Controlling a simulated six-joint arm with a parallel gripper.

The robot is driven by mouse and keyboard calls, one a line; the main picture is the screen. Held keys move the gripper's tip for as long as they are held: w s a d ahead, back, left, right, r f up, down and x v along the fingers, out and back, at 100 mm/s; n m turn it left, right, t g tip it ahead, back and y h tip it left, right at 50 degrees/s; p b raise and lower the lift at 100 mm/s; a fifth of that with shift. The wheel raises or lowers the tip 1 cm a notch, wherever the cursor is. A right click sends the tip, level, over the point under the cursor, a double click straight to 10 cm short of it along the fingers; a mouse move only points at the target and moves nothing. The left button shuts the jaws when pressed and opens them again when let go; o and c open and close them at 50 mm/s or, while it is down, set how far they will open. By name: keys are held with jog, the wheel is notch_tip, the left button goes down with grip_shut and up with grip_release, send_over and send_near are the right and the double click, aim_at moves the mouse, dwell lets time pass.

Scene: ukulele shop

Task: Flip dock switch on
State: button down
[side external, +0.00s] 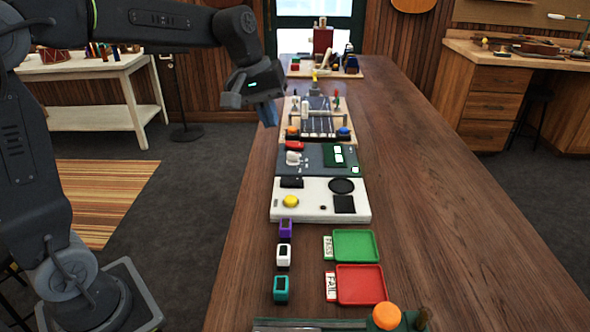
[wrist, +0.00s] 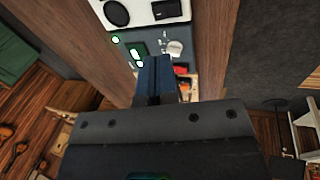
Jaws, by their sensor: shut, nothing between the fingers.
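A dark grey dock panel (side external: 318,169) lies on the wooden bench between a white panel and a wooden board. It has a white part (side external: 293,158) at its left and a green board (side external: 338,154) with bright patches at its right. In the wrist view, the panel (wrist: 190,36) shows a small metallic lever (wrist: 165,40) beside the white part (wrist: 176,48), and a green light (wrist: 115,40). I cannot tell the lever's position. My gripper (side external: 269,116) is shut and empty, above the bench's left edge, apart from the panel. Its blue fingers (wrist: 154,62) partly cover the panel in the wrist view.
The white panel (side external: 320,212) has a yellow button and black pads. Behind the dock, a wooden board (side external: 316,135) carries a metal bar and orange and blue knobs. Small devices, a green tray (side external: 356,246) and a red tray (side external: 360,285) stand nearer. The bench's right side is clear.

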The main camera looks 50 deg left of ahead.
aim_at(298, 178)
jog(key=shift+w+a+f+n, duration=0.2)
jog(key=shift+w, duration=0.35)
jog(key=shift+w+a+f+n, duration=0.15)
jog(key=shift+w+a+n, duration=0.05)
jog(key=shift+w, duration=0.35)
jog(key=x, duration=1.4)
jog(key=shift+s+d, duration=0.2)
